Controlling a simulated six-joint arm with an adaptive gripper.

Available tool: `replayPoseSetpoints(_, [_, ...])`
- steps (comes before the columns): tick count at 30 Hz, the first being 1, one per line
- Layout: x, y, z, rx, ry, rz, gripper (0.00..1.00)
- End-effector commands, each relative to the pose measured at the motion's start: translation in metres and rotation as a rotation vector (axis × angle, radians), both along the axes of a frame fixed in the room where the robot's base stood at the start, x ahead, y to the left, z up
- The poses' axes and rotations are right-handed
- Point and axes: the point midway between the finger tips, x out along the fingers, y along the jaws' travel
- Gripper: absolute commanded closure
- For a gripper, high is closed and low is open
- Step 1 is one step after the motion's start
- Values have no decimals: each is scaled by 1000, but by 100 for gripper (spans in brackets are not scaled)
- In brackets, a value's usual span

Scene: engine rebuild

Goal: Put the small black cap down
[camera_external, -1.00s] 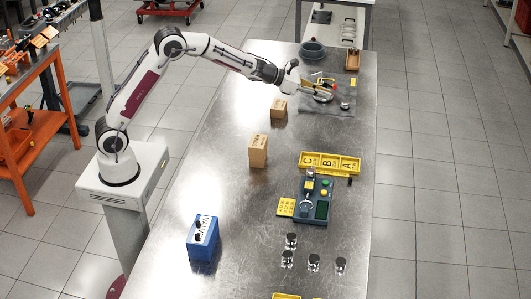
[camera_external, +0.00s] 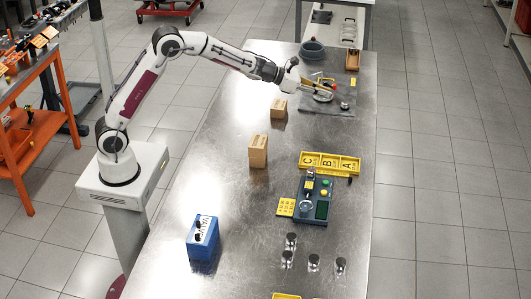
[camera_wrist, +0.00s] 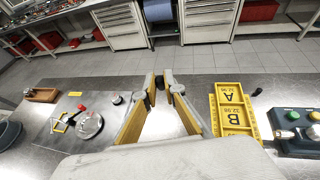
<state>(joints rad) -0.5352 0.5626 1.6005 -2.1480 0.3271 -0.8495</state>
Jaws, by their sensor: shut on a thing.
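My gripper (camera_wrist: 161,92) is in the middle of the wrist view, its two yellow-sided fingers converging at the tips. A small dark thing, which looks like the small black cap (camera_wrist: 160,81), shows between the fingertips. In the external view my gripper (camera_external: 316,87) is above the far part of the steel table, over or near a grey mat (camera_external: 342,110). The cap cannot be made out in that view. How high it is above the surface is hard to tell.
A round metal part (camera_wrist: 89,125) and a small dark-topped piece (camera_wrist: 117,99) lie on the mat. A yellow lettered tray (camera_external: 330,164) and a blue-grey device (camera_external: 317,199) stand nearer. Cardboard boxes (camera_external: 258,151), a grey bowl (camera_external: 312,50) and a wooden tray (camera_external: 352,61) are around.

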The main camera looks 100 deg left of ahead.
Motion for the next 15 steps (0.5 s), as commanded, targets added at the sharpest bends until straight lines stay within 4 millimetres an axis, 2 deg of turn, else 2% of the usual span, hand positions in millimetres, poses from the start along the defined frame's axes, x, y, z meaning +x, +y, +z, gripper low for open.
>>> replayPoseSetpoints(8, [2, -51, 32, 11, 0, -25, 99])
replayPoseSetpoints(15, [-3, -110, 67, 21, 1, -52, 99])
